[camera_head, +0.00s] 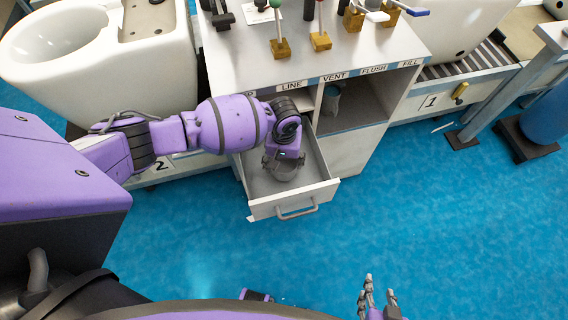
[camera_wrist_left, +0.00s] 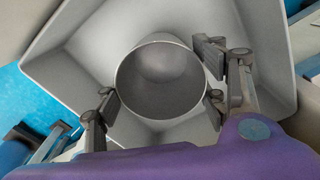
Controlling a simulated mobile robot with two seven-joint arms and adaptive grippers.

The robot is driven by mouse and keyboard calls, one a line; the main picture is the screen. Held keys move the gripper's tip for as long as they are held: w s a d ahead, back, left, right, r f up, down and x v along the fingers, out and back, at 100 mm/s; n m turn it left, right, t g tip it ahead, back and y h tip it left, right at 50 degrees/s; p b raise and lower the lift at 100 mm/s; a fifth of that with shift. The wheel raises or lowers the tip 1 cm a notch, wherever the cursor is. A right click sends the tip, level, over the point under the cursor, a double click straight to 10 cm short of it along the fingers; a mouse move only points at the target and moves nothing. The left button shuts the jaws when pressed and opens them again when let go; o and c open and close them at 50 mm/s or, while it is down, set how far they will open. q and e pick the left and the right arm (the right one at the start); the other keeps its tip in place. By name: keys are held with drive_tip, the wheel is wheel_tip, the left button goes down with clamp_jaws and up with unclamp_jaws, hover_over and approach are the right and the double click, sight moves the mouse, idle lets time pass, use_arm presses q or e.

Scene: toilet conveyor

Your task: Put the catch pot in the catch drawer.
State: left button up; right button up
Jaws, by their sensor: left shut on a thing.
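The catch pot, a round grey open-topped cup, shows clearly in the left wrist view (camera_wrist_left: 160,78). My left gripper (camera_wrist_left: 160,98) is shut on it, with fingers on opposite sides. In the head view this gripper (camera_head: 283,166) is at the open catch drawer (camera_head: 305,200), and my wrist mostly hides the pot. The pot is inside the drawer's outline; whether it touches the drawer floor I cannot tell. The drawer is light grey and pulled out of the cabinet. My right gripper (camera_head: 379,290) is empty and open at the bottom of the head view.
The cabinet top (camera_head: 240,62) carries levers on wooden blocks. A grey container (camera_head: 331,98) stands in the open shelf under the labels. A white toilet (camera_head: 60,45) is at the left, and a blue cylinder (camera_head: 547,115) at the right. The blue floor before the drawer is clear.

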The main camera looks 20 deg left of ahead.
sight(284, 170)
use_arm(q)
drive_tip(key=shift+s+a+f, duration=0.1)
drive_tip(key=shift+f, duration=1.1)
use_arm(e)
drive_tip(key=shift+s+f, duration=0.3)
drive_tip(key=shift+f, duration=0.1)
use_arm(q)
drive_tip(key=shift+f, duration=0.15)
drive_tip(key=o, duration=1.2)
use_arm(e)
drive_tip(key=shift+s+d, duration=0.1)
drive_tip(key=shift+s, duration=0.1)
use_arm(q)
drive_tip(key=shift+o, duration=0.2)
wheel_tip(284, 170, up, 12)
drive_tip(key=p, duration=0.2)
use_arm(e)
drive_tip(key=shift+w+r, duration=0.15)
drive_tip(key=shift+r, duration=0.4)
drive_tip(key=shift+w+r, duration=0.15)
drive_tip(key=shift+r, duration=0.35)
use_arm(q)
drive_tip(key=shift+s, duration=0.1)
use_arm(e)
drive_tip(key=shift+w+r, duration=0.1)
drive_tip(key=shift+w, duration=0.05)
